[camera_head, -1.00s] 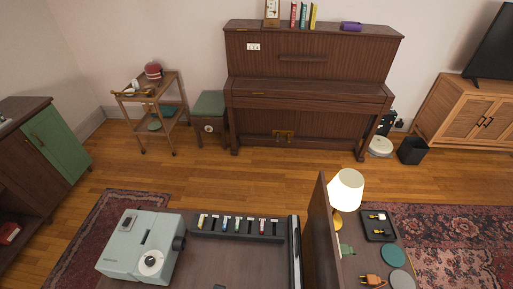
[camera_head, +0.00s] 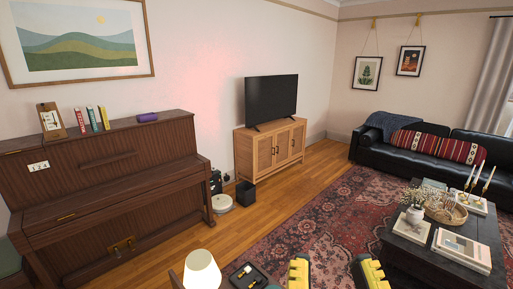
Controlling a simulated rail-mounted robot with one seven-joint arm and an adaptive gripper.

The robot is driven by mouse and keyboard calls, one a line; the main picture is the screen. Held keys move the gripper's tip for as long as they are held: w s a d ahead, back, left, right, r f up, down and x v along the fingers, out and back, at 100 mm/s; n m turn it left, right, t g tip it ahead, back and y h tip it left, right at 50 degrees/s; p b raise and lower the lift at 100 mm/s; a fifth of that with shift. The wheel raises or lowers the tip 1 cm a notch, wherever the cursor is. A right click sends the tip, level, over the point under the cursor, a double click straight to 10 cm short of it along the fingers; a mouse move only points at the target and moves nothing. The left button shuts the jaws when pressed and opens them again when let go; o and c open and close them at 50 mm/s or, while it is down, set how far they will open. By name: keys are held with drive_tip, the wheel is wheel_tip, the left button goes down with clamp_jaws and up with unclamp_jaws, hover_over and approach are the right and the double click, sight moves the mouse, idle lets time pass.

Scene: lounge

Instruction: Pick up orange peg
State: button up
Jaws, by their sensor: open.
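I cannot make out an orange peg in the current head view. A dark tray (camera_head: 262,285) shows at the bottom edge, with small yellow and pale pieces in it that are too small to name. My gripper (camera_head: 334,262) shows at the bottom, right of the tray. Its two yellow and black fingers stand wide apart with nothing seen between them. Their lower parts are cut off by the frame edge.
A white lamp (camera_head: 201,271) stands left of the tray. A piano (camera_head: 100,190) is at the left. A wooden cabinet (camera_head: 270,150) carries a television. A low dark table (camera_head: 440,262) with books and candles stands on the rug (camera_head: 330,215) at the right.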

drive_tip(key=shift+o, duration=0.4)
wheel_tip(320, 180, up, 17)
drive_tip(key=p, duration=1.3)
drive_tip(key=shift+w+a+r+p, duration=0.15)
drive_tip(key=shift+w+a+p, duration=0.2)
drive_tip(key=shift+f, duration=0.2)
